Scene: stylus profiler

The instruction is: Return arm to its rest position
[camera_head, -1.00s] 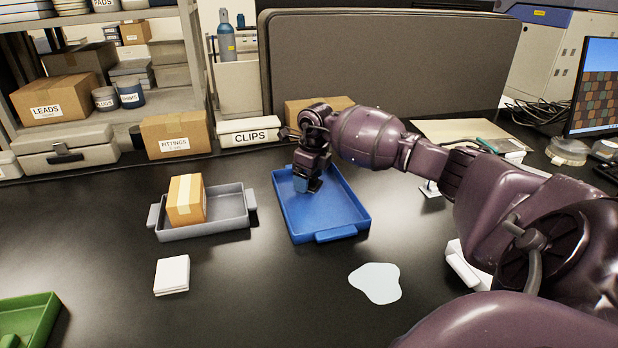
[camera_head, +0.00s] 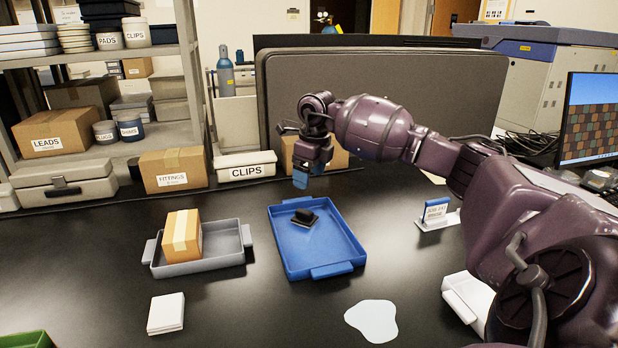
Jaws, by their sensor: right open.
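My right arm reaches in from the right edge, bent across the bench. Its gripper (camera_head: 306,174) points down above the far part of the blue tray (camera_head: 300,262) and is apart from it. It is open, and I see nothing held in it. A small black object (camera_head: 303,218) lies inside the blue tray, below the gripper. My left gripper is not in view.
A grey tray (camera_head: 205,265) holding a cardboard box (camera_head: 182,236) stands left of the blue tray. A grey partition (camera_head: 400,90) stands behind.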

